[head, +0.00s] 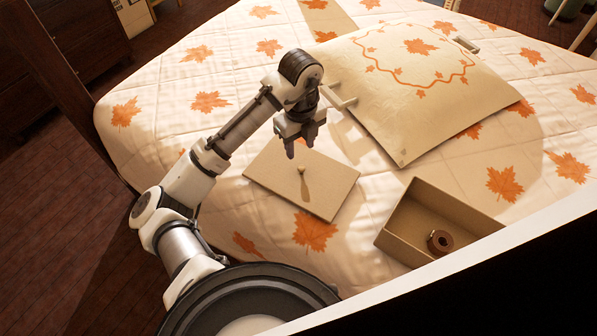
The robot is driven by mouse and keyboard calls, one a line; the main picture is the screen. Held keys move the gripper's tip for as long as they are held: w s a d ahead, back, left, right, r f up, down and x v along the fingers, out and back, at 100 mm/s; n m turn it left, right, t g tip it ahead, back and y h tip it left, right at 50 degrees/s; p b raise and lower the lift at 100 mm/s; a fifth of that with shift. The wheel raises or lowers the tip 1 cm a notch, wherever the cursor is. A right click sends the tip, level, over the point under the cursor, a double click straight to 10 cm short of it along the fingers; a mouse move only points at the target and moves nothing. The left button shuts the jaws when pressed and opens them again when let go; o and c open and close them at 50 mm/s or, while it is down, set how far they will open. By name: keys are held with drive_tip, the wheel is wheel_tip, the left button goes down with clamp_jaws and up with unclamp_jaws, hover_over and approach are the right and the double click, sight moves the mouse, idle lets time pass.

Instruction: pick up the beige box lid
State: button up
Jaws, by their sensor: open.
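The beige box lid (325,190) lies flat on the bed's quilt, with a small round knob (301,170) standing up near its middle. My gripper (302,147) is open and empty, pointing down above the far part of the lid, close to the knob. In this view the fingertips appear just beyond and above the knob; the exact gap is hard to tell. The open beige box (398,235) sits to the right of the lid, apart from it. A brown ring-like roll (439,241) lies inside the box.
A large cream pillow (400,110) with a leaf pattern lies behind the lid. A light-coloured handled object (343,97) is beside my gripper at the pillow's left edge. A dark post (75,90) stands at the bed's left. The quilt left of the lid is clear.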

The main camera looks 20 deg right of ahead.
drive_tip(key=f, duration=0.9)
drive_tip(key=shift+w+d, duration=0.1)
drive_tip(key=shift+d, duration=0.15)
drive_tip(key=shift+r, duration=0.1)
clamp_jaws()
